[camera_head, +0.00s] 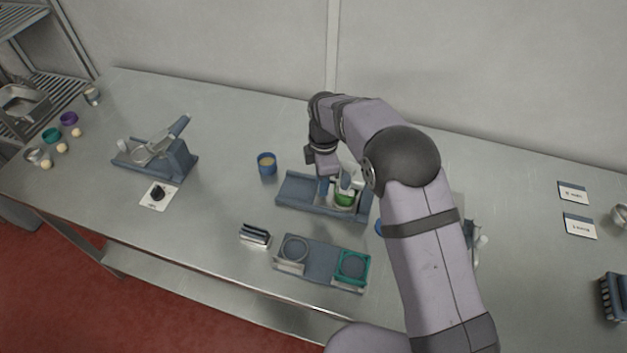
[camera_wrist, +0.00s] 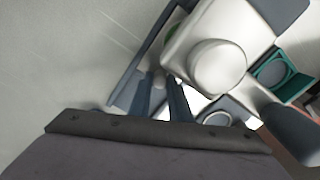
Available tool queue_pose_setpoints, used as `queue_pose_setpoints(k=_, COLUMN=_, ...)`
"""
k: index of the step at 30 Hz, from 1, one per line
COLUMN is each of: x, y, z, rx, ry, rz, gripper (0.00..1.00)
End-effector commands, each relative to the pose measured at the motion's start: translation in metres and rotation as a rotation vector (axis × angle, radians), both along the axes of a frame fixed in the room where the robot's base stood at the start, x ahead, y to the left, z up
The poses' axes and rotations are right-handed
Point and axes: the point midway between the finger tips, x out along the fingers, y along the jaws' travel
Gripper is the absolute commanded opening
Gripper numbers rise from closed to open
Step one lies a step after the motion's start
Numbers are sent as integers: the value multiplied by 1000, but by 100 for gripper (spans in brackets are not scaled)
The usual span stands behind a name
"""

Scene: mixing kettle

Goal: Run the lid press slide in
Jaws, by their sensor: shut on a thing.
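The lid press has a blue-grey base (camera_head: 300,195) in the middle of the table, with a white press head (camera_wrist: 215,65) at its right end. A green round thing (camera_head: 344,200) sits under the head. My gripper (camera_head: 324,188) is low over the base, just left of the head. In the wrist view my gripper (camera_wrist: 160,85) has its two dark fingers beside the white head, shut on a small part that looks like the slide's handle. That part is mostly hidden by the fingers, and my arm covers the right end of the press.
A blue cup (camera_head: 267,163) stands left of the press. In front are a two-ring tray (camera_head: 320,262) with a teal ring and a small dark-and-white block (camera_head: 255,235). A lever device (camera_head: 160,155) stands at left. Two labelled cards (camera_head: 573,193) lie at right.

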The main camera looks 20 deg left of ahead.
Motion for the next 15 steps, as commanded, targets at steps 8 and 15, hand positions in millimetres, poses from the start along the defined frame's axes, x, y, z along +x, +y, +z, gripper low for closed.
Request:
queue_pose_setpoints(k=8, x=1, y=-6, z=1, rx=-3, ry=-1, rz=0, gripper=0)
queue_pose_setpoints(k=15, x=0, y=-6, z=0, rx=-3, ry=-1, rz=0, gripper=36)
